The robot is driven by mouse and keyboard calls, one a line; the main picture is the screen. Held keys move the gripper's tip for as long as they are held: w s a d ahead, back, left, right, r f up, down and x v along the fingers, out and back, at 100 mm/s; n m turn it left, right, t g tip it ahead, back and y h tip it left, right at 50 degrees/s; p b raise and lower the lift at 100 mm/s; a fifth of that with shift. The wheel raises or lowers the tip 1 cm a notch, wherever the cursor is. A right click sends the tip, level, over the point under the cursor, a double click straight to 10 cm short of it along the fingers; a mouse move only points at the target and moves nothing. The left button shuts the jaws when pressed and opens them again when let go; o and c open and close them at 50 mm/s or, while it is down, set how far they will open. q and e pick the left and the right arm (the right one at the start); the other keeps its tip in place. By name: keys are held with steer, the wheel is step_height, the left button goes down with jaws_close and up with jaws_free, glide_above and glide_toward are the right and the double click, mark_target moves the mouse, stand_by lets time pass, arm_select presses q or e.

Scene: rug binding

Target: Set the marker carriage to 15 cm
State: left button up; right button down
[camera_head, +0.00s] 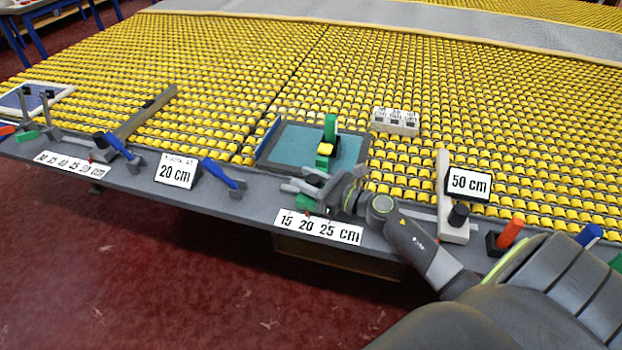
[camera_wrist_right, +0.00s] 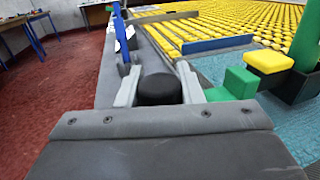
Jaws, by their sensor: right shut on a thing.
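My right gripper (camera_head: 299,183) is at the table's front edge, just above the white scale label (camera_head: 318,227) that reads 15, 20, 25 cm. In the right wrist view its fingers stand on both sides of a round black knob (camera_wrist_right: 159,90), and it is shut on it. I take the knob to be part of the marker carriage; the gripper hides most of it in the head view. A green part (camera_head: 303,202) shows under the gripper, with a small red mark near the 20. The exact reading is too small to tell. My left gripper is not in view.
A teal plate (camera_head: 290,143) with a green and yellow post (camera_head: 327,150) lies just behind the gripper. A blue-handled lever (camera_head: 222,173) and 20 cm sign (camera_head: 176,171) stand to the left. A 50 cm sign (camera_head: 469,184) stands to the right. Yellow rollers (camera_head: 220,70) cover the table behind.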

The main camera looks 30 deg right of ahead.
steer(key=w+a, duration=0.3)
steer(key=shift+w+r+p, duration=0.1)
steer(key=shift+w+p, duration=0.2)
steer(key=c, duration=1.4)
jaws_free()
steer(key=o, duration=0.4)
steer(key=shift+w+a, duration=0.1)
steer(key=shift+a, duration=0.05)
